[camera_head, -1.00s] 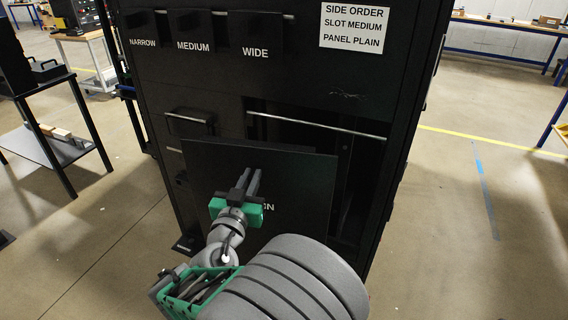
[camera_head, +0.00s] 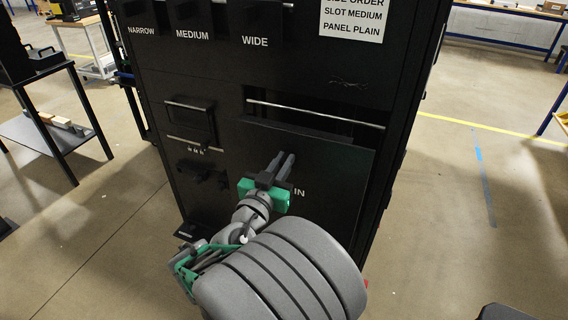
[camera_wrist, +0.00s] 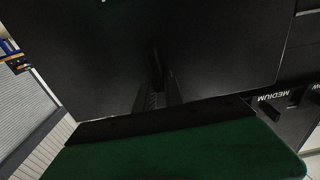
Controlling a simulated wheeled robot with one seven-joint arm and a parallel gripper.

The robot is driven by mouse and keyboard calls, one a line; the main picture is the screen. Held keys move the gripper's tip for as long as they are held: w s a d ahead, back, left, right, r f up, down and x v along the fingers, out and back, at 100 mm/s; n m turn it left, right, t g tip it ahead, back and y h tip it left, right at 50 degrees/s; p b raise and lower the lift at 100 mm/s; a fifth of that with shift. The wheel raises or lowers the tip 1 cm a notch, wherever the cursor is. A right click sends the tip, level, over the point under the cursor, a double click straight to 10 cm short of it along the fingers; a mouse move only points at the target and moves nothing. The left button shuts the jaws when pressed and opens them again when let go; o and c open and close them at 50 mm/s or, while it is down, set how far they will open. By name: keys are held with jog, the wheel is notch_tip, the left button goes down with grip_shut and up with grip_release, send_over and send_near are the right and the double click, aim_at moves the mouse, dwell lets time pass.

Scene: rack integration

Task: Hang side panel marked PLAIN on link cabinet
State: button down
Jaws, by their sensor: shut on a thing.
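The dark side panel (camera_head: 336,176) stands upright in front of the black link cabinet (camera_head: 350,65), below a horizontal metal rail (camera_head: 315,114). Only the letters "IN" of its marking show; my arm hides the rest. My gripper (camera_head: 283,166) is shut on the panel near its upper left part. In the wrist view the panel (camera_wrist: 215,50) fills most of the picture, with the fingers (camera_wrist: 157,88) against it. I cannot tell whether the panel touches the rail or the cabinet.
A white order sheet (camera_head: 352,20) reads SLOT MEDIUM, PANEL PLAIN. NARROW, MEDIUM and WIDE labels (camera_head: 255,41) mark the cabinet's top. A smaller opening (camera_head: 190,122) is left of the panel. A black table (camera_head: 40,80) stands at left.

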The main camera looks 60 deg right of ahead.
jog(key=w+d+f+b, duration=0.2)
jog(key=d, duration=1.3)
jog(key=shift+w+d, duration=0.2)
jog(key=shift+d, duration=0.05)
dwell(0.9)
jog(key=shift+f, duration=0.25)
jog(key=shift+r, duration=0.15)
jog(key=shift+d+r, duration=0.15)
jog(key=shift+r, duration=0.9)
